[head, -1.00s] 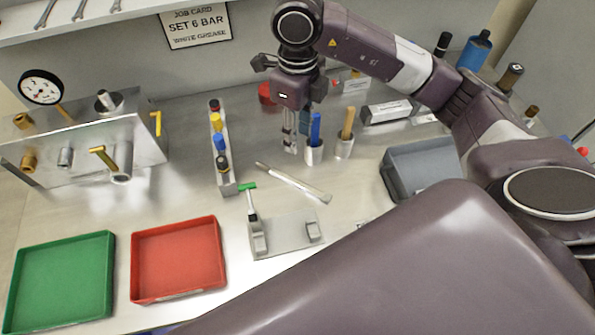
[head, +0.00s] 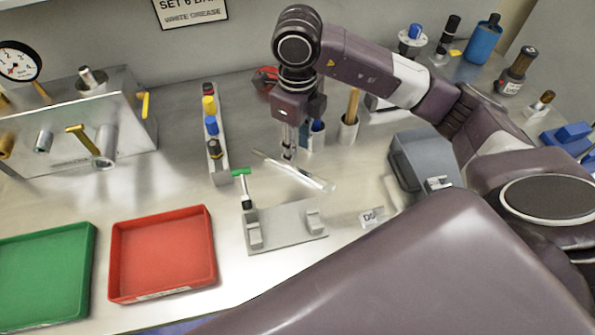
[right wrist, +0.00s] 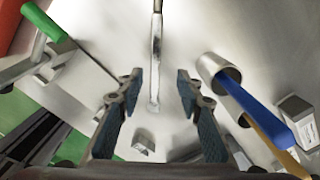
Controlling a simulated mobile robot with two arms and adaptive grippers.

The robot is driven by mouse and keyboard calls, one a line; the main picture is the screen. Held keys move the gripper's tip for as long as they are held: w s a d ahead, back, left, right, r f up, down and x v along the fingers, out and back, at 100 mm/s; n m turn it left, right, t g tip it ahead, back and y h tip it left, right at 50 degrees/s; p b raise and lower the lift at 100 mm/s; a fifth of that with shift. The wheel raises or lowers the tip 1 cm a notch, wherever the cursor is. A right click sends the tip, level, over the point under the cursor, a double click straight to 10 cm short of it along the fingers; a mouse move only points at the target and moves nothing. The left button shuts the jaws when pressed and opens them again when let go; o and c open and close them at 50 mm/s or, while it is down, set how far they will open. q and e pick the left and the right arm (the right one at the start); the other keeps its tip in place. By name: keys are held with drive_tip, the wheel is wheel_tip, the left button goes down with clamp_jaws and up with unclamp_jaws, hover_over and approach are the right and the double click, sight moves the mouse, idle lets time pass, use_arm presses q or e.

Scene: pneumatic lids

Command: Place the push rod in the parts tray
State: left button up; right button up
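A slim silver rod, which I take as the push rod (head: 316,181), lies slantwise on the steel bench in the head view. In the right wrist view the rod (right wrist: 156,50) runs down between my fingers, apart from both. My right gripper (head: 288,155) points down over the rod and partly covers it; its fingers (right wrist: 159,78) are open and empty. A red tray (head: 113,262) and a green tray (head: 90,262) stand at the front left, and a grey bin (head: 393,165) stands at the right. Their labels are unreadable, so I cannot tell which is the parts tray. My left gripper is out of view.
Close behind the gripper stand cups, one with a blue tool (right wrist: 255,105). A grey fixture (head: 285,228) and a green-handled tool (head: 242,173) are in front. A rack of coloured-cap bottles (head: 219,166) stands left. My arm hides the front right.

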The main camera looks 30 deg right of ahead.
sight(297, 170)
drive_tip(key=shift+s+a+f+p, duration=0.15)
drive_tip(key=shift+f+p, duration=0.25)
drive_tip(key=shift+f, duration=0.4)
drive_tip(key=f, duration=0.1)
drive_tip(key=f+p, duration=0.1)
drive_tip(key=f, duration=0.1)
drive_tip(key=shift+s+a+f, duration=0.1)
drive_tip(key=shift+s+f, duration=0.1)
drive_tip(key=shift+s, duration=0.1)
drive_tip(key=shift+f, duration=0.5)
clamp_jaws()
